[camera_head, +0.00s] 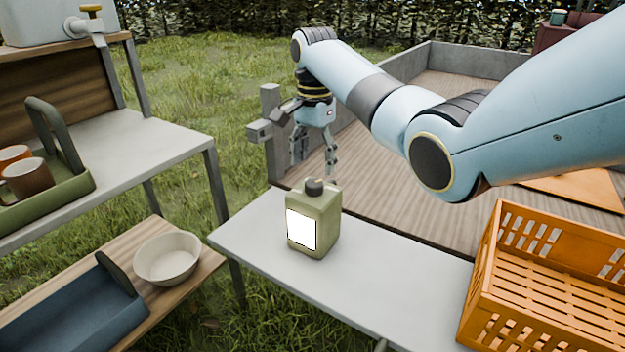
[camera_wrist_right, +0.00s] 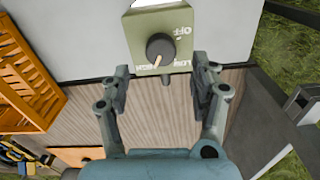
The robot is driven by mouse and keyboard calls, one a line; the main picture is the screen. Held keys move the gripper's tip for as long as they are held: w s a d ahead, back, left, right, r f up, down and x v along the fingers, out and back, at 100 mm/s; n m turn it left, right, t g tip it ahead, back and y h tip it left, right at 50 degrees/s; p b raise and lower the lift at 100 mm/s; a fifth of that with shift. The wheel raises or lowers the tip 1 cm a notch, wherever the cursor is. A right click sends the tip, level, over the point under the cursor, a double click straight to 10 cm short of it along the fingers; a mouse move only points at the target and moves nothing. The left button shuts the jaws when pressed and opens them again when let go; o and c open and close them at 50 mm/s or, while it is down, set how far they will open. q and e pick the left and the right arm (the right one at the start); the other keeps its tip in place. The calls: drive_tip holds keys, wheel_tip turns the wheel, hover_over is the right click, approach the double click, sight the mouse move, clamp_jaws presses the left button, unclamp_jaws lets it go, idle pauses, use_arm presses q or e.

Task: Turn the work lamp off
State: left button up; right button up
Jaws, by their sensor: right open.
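The work lamp (camera_head: 325,226) is an olive-green box standing upright on a light grey table, with a bright white lit panel (camera_head: 301,230) on its front. A dark round knob (camera_head: 314,187) sits on its top. In the right wrist view the knob (camera_wrist_right: 160,47) has a pale pointer line aimed down toward the lower lettering. "OFF" is lettered at the upper right of the lamp's top (camera_wrist_right: 181,36), and "LOW" seems to be at the lower right. My right gripper (camera_head: 316,165) is open and empty, above and behind the lamp. Its fingers (camera_wrist_right: 160,80) are apart from the knob. My left gripper is not in view.
An orange slatted crate (camera_head: 497,240) stands at the table's right end. The grey table (camera_head: 262,228) is clear around the lamp. At left are shelves with a green tray (camera_head: 75,190), cups (camera_head: 28,178), a white bowl (camera_head: 168,258) and a blue container (camera_head: 75,318).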

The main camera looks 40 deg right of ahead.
sight(314, 182)
wheel_tip(314, 182, down, 4)
drive_tip(key=shift+w+f+b, duration=0.1)
drive_tip(key=shift+f+b, duration=0.15)
drive_tip(key=shift+b, duration=0.15)
drive_tip(key=shift+f, duration=0.4)
drive_tip(key=c, duration=0.5)
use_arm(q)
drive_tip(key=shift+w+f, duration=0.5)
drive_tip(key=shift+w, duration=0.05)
use_arm(e)
drive_tip(key=c, duration=0.6)
